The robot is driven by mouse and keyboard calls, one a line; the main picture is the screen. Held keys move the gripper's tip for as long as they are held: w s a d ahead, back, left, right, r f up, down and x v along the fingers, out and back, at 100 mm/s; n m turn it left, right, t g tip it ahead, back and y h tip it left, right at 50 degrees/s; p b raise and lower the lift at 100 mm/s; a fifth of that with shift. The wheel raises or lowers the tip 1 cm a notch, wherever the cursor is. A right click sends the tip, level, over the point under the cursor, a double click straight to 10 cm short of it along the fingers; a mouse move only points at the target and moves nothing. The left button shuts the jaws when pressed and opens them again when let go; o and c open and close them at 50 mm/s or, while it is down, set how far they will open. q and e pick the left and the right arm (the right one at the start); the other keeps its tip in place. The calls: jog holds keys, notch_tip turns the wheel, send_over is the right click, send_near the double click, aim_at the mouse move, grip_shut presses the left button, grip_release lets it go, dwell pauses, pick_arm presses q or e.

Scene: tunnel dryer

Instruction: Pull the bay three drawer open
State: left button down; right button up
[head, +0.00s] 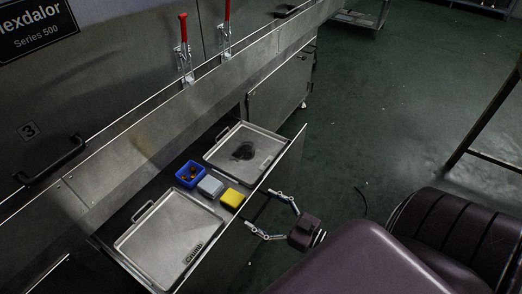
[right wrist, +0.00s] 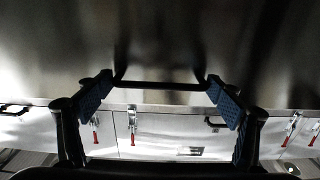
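The drawer (head: 292,155) stands pulled out below the machine panel marked 3 (head: 28,130). Inside lie two metal trays, one with a dark patch, and a blue bin, a grey box and a yellow box between them. My right gripper (head: 261,211) is at the outer side of the drawer front, fingers spread wide. In the right wrist view a dark handle bar (right wrist: 160,87) runs across between the open fingers (right wrist: 160,95); whether they touch it I cannot tell. My left gripper is not in view.
A dark bar handle (head: 52,163) is on the panel marked 3. Red-handled toggle clamps (head: 185,45) sit along the ledge. A closed cabinet front (head: 280,90) stands beyond the drawer. Green floor (head: 350,130) is clear to the right; a dark metal frame (head: 490,110) stands at the right edge.

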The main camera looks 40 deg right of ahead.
jog(key=shift+o, duration=0.9)
jog(key=shift+w+d, duration=0.1)
jog(key=shift+d, duration=0.2)
jog(key=v, duration=1.2)
jog(key=shift+a, duration=0.1)
